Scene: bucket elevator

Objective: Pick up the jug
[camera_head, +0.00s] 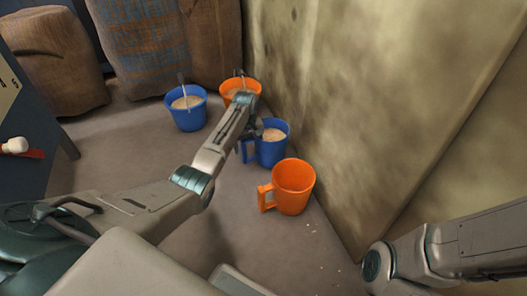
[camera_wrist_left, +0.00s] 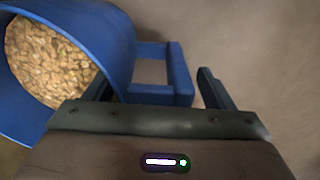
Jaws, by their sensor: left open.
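A blue jug (camera_head: 272,150) filled with pale brown grains stands on the floor by the wall, its handle pointing left. In the left wrist view the blue jug (camera_wrist_left: 112,50) fills the upper left and its square handle (camera_wrist_left: 180,75) sticks out to the right. My left gripper (camera_head: 252,131) is at the jug, partly covering it in the head view. In the wrist view its open fingers (camera_wrist_left: 155,88) lie either side of the handle. Whether they touch it I cannot tell. An orange jug (camera_head: 293,187), seemingly empty, stands in front. My right gripper is out of view.
A blue bucket (camera_head: 187,112) and an orange bucket (camera_head: 240,84) with contents stand behind. Sacks (camera_head: 140,45) line the back, and a stained wall (camera_head: 350,90) rises at right. A dark cabinet (camera_head: 25,120) is at left. Floor between is clear, with some spilled grains near the front.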

